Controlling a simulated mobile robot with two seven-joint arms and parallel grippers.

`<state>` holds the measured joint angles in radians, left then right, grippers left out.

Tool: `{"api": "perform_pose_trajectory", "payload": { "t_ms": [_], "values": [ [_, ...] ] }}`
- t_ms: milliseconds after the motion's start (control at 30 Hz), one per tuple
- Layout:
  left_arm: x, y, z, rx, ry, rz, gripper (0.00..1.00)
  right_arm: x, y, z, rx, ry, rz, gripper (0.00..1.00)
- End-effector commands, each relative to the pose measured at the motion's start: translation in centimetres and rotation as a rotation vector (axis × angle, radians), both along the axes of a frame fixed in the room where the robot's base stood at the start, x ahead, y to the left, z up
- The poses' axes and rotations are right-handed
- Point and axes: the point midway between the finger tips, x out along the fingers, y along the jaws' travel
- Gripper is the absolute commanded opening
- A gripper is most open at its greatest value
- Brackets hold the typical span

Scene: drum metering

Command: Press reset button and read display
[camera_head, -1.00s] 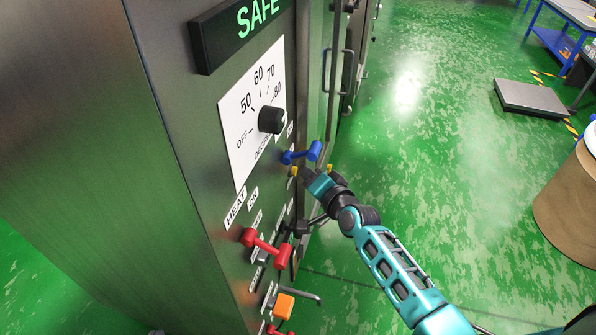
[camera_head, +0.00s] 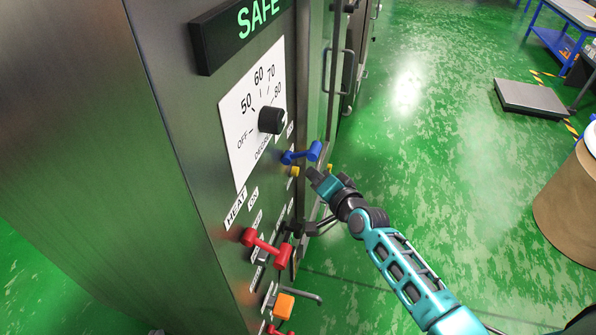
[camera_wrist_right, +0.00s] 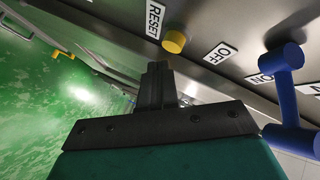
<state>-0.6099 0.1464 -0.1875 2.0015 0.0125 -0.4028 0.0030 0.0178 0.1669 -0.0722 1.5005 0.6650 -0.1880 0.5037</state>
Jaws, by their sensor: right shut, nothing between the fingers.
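The yellow reset button (camera_head: 295,171) is on the steel cabinet's panel, just below the blue handle. In the right wrist view the yellow button (camera_wrist_right: 174,41) sits beside a RESET label (camera_wrist_right: 155,19). My right gripper (camera_head: 312,174) is shut and empty, a little to the right of the button and apart from it. In the wrist view the closed fingers (camera_wrist_right: 155,72) point toward the panel, just below the button. The display (camera_head: 240,30) at the top of the cabinet reads SAFE in green. My left gripper is not in view.
A blue handle (camera_head: 302,154) is close above the button; it also shows in the wrist view (camera_wrist_right: 285,95). A dial (camera_head: 271,120), a red handle (camera_head: 266,249) and an orange block (camera_head: 284,304) are on the panel. Green floor is open to the right, with a scale (camera_head: 530,98) and a brown drum (camera_head: 568,205).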

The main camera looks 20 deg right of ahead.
Motion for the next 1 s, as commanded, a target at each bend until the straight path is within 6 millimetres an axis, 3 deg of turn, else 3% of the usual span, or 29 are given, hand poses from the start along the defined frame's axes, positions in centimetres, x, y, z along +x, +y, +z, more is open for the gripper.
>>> {"api": "perform_pose_trajectory", "payload": {
  "t_ms": [500,1000],
  "values": [
    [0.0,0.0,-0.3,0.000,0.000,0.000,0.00,-2.8,-3.7,-0.1,-0.002,0.002,0.000,0.00],
    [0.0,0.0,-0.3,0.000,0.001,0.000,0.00,-3.0,-4.0,0.0,-0.001,0.000,0.000,0.00]
  ]
}}
